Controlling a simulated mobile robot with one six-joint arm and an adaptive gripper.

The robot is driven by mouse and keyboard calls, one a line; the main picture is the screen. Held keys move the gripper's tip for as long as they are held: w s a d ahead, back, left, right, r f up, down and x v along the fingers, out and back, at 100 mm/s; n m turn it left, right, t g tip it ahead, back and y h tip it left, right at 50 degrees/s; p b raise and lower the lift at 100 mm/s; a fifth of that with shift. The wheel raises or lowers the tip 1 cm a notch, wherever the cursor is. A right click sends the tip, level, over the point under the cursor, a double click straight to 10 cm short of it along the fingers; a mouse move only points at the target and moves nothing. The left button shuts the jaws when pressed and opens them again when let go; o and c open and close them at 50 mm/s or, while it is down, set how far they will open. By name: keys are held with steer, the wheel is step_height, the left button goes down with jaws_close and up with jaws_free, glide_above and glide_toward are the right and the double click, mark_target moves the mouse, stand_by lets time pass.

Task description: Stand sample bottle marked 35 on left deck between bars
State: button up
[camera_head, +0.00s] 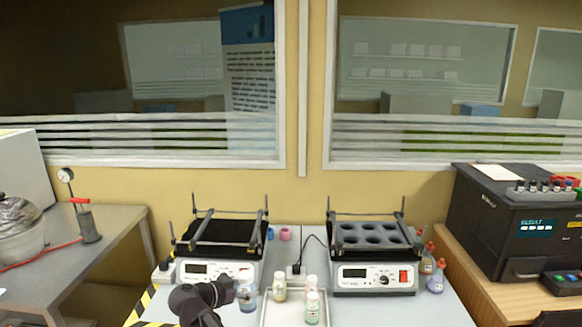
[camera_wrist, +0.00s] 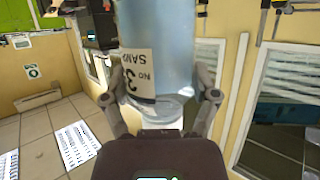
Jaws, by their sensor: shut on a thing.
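My gripper (camera_head: 229,291) is shut on a sample bottle (camera_head: 247,295) in front of the left shaker. The wrist view shows the bottle (camera_wrist: 165,40) as pale blue and clear, between the two fingers of the gripper (camera_wrist: 162,98). The left shaker's deck (camera_head: 220,230) is black, bare and framed by bars (camera_head: 207,221). The bottle is in front of and below this deck, apart from it.
The right shaker (camera_head: 372,277) has a deck with round holes. Coloured bottles (camera_head: 436,277) stand to its right. A pink cap (camera_head: 285,234) lies behind, between the shakers.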

steer(key=shift+r+p, duration=0.4)
steer(key=shift+r, duration=0.25)
step_height(320, 180, up, 17)
steer(key=p, duration=1.7)
steer(key=shift+a, duration=0.1)
